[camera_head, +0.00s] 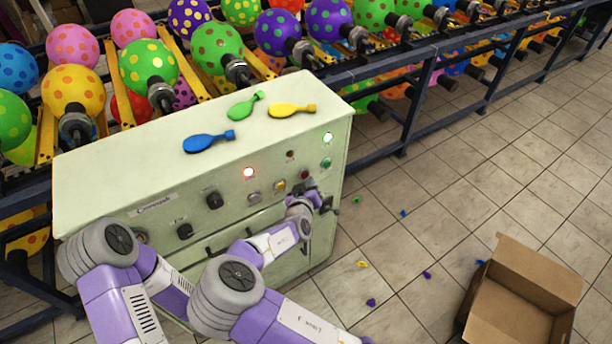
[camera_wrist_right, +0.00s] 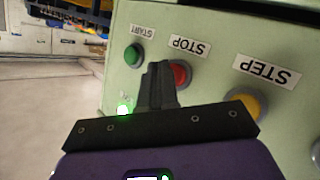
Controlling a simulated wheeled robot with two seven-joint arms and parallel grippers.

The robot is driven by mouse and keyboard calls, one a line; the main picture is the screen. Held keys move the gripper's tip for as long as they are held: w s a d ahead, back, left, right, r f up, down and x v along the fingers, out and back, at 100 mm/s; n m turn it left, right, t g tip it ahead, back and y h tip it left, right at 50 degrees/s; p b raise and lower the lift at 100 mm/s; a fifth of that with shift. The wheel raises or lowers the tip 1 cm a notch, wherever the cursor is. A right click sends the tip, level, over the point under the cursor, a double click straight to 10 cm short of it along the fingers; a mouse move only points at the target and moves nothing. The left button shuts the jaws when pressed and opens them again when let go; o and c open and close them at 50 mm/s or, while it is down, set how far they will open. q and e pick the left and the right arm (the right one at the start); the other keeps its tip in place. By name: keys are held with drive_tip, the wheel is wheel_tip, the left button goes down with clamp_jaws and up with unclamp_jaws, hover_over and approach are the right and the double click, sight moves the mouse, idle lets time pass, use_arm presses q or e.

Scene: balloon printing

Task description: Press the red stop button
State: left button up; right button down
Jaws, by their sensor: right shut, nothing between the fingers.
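The red stop button (camera_head: 304,174) sits on the front panel of the pale green control cabinet (camera_head: 90,185), between a green and a yellow button. In the right wrist view the red button (camera_wrist_right: 181,74) shows beside an upside-down STOP label (camera_wrist_right: 189,46). My right gripper (camera_head: 316,197) is at the panel just below the buttons in the head view. In the wrist view the right gripper's fingers (camera_wrist_right: 158,72) are shut and empty, and their tips overlap the left part of the red button. I cannot tell whether they touch it. My left gripper is not in view.
The green START button (camera_wrist_right: 133,55) and yellow STEP button (camera_wrist_right: 245,102) flank the red one. Blue (camera_head: 208,141), green (camera_head: 245,105) and yellow (camera_head: 292,110) flat balloons lie on the cabinet top. An open cardboard box (camera_head: 520,300) stands on the tiled floor at right.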

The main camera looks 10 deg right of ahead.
drive_tip(key=shift+w+a, duration=0.1)
drive_tip(key=shift+w, duration=0.35)
idle(0.3)
drive_tip(key=shift+s, duration=0.15)
drive_tip(key=shift+s+d, duration=0.3)
drive_tip(key=shift+s, duration=0.5)
drive_tip(key=s, duration=0.2)
drive_tip(key=s+d, duration=0.2)
drive_tip(key=s, duration=0.1)
drive_tip(key=shift+s, duration=0.3)
idle(0.4)
